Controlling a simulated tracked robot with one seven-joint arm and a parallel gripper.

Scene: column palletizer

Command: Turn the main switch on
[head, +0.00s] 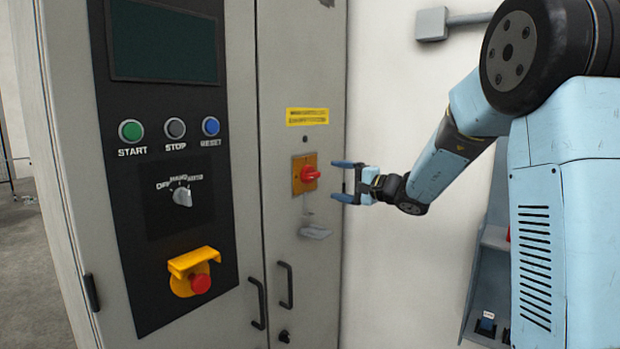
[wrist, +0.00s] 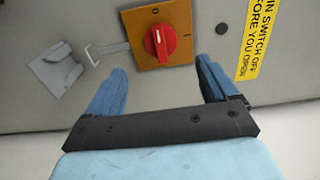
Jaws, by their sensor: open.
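The main switch is a red rotary knob (head: 310,174) on a square orange plate (head: 299,184), on the right door of the grey cabinet. In the wrist view the red knob (wrist: 160,42) and its orange plate (wrist: 178,14) are at the top middle, with a white mark on the knob. My gripper (head: 338,181) is open, its blue fingers pointing at the cabinet, just right of the knob. In the wrist view my gripper (wrist: 161,78) has one finger on each side below the knob. Nothing is between the fingers. They appear apart from the knob.
A yellow label (head: 307,117) is above the switch, and a grey hasp with a tag (head: 315,232) hangs below it. Door handles (head: 286,284) stick out lower down. The left panel has buttons (head: 175,128), a selector (head: 182,196) and a red emergency stop (head: 201,284).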

